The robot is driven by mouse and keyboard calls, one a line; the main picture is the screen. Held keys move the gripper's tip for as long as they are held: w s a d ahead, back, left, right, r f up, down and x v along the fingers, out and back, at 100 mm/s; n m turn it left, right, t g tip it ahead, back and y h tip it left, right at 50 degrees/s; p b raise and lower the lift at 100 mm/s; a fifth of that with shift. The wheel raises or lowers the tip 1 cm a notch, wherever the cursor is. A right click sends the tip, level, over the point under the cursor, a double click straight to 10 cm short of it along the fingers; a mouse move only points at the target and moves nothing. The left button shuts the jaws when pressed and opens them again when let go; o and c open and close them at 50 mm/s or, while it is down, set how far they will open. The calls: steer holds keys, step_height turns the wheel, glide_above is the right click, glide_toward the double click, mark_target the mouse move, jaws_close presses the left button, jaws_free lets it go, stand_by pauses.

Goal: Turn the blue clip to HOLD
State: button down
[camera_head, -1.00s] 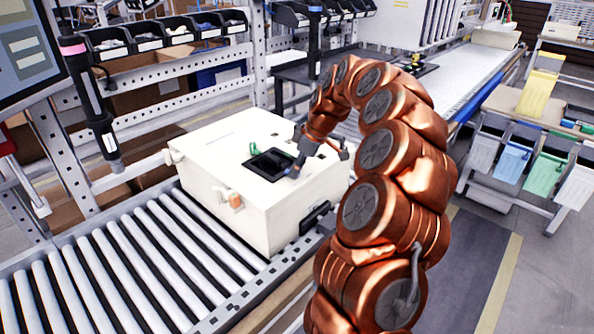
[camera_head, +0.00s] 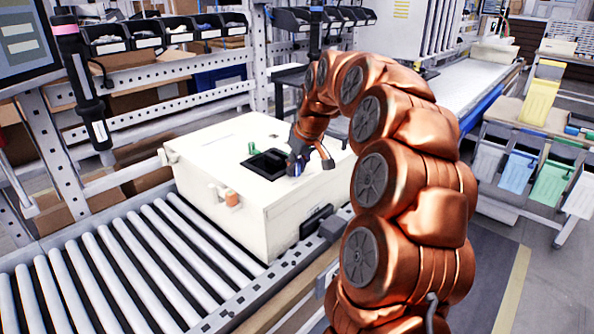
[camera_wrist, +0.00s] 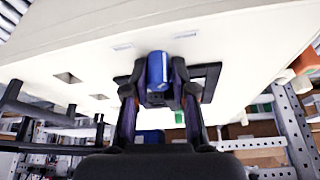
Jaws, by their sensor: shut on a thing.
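The blue clip (camera_wrist: 157,70) sits between the fingertips of my gripper (camera_wrist: 158,84) in the wrist view, with a finger on either side of it. In the head view my gripper (camera_head: 300,158) is over the top of the white box (camera_head: 225,160), right of its black recess. Only a small piece of the blue clip (camera_head: 297,170) shows there, mostly covered by my fingers. No HOLD lettering is legible; the small labels on the lid in the wrist view are too small to read.
A green piece (camera_head: 252,148) stands beside the black recess (camera_head: 265,164). The box rests on a roller conveyor (camera_head: 120,255). A screwdriver with a pink ring (camera_head: 85,85) hangs at the left, and another dark tool (camera_head: 315,35) hangs behind the box.

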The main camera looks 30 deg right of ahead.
stand_by(0.6)
steer(key=c, duration=0.9)
jaws_free()
steer(key=shift+c, duration=0.2)
steer(key=shift+r, duration=0.1)
steer(key=v, duration=1.1)
steer(key=shift+s+r, duration=0.25)
steer(key=shift+r, duration=0.1)
steer(key=shift+a, duration=0.15)
